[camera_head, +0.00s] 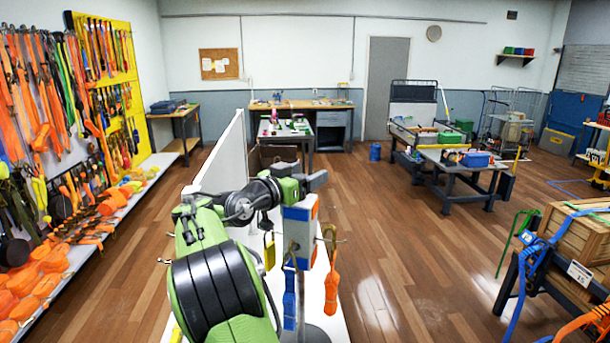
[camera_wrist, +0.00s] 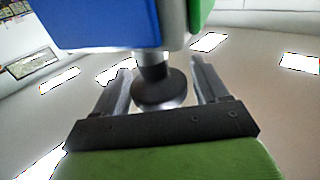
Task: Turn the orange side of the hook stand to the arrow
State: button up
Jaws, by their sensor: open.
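The hook stand (camera_head: 297,228) stands on a white top in the camera_head view, with a grey-white face, a blue band and an orange side (camera_head: 315,212) to the right. Hooks on it carry a blue strap (camera_head: 289,297), an orange strap (camera_head: 331,290) and a yellow strap (camera_head: 270,251). My gripper (camera_head: 314,180) is just above the stand's top. In the camera_wrist view my gripper (camera_wrist: 160,85) is open, its fingers on either side of the stand's dark round knob (camera_wrist: 158,88), with small gaps showing. Blue (camera_wrist: 105,22) and green (camera_wrist: 200,14) sides show there. I cannot make out the arrow.
A white upright panel (camera_head: 222,155) stands left of my arm. A wall of straps (camera_head: 75,120) lines the left. Wooden floor (camera_head: 390,255) is clear right of the stand, up to a bench with a wooden crate (camera_head: 580,235).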

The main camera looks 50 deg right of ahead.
jog(key=shift+w+a+f, duration=0.1)
jog(key=shift+w+a, duration=0.05)
jog(key=shift+a, duration=0.2)
jog(key=a+b, duration=0.2)
jog(key=a, duration=0.9)
jog(key=shift+w+a, duration=0.2)
